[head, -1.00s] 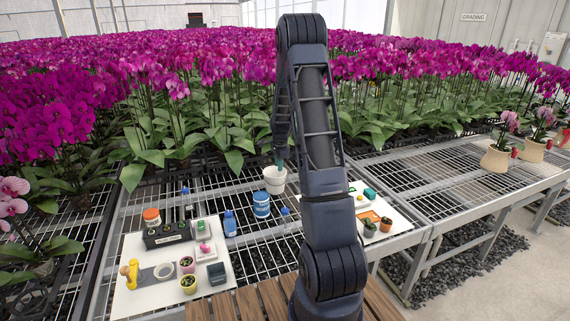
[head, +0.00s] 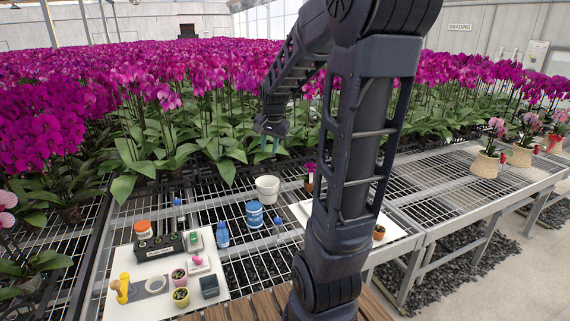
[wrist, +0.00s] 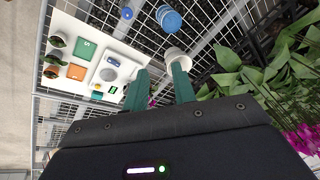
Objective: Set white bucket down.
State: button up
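The white bucket (head: 267,188) stands upright on the wire mesh bench (head: 240,180), near the orchid leaves at the back. In the wrist view the bucket (wrist: 177,54) shows just beyond one fingertip, partly covered by it. My gripper (head: 270,143) hangs above and behind the bucket in the head view, apart from it, with its teal fingers pointing down. In the wrist view my gripper (wrist: 158,80) has its two fingers spread with an empty gap between them.
A blue tub (head: 254,215) and a blue bottle (head: 222,235) stand close to the bucket. A white board (head: 125,265) with small pots and a dark rack is at front left. Another white board (wrist: 75,75) is partly hidden by my arm. Dense orchids (head: 200,110) fill the back.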

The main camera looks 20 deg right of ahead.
jog(key=s+a+r+n, duration=0.1)
jog(key=s+n, duration=0.1)
jog(key=s, duration=0.5)
jog(key=s+a+r+n, duration=0.1)
jog(key=s+n, duration=0.2)
jog(key=s, duration=0.4)
jog(key=s+a+r+n+t, duration=0.1)
jog(key=s+n, duration=0.1)
jog(key=s, duration=0.5)
jog(key=shift+s+r+n, duration=0.3)
jog(key=shift+n, duration=0.1)
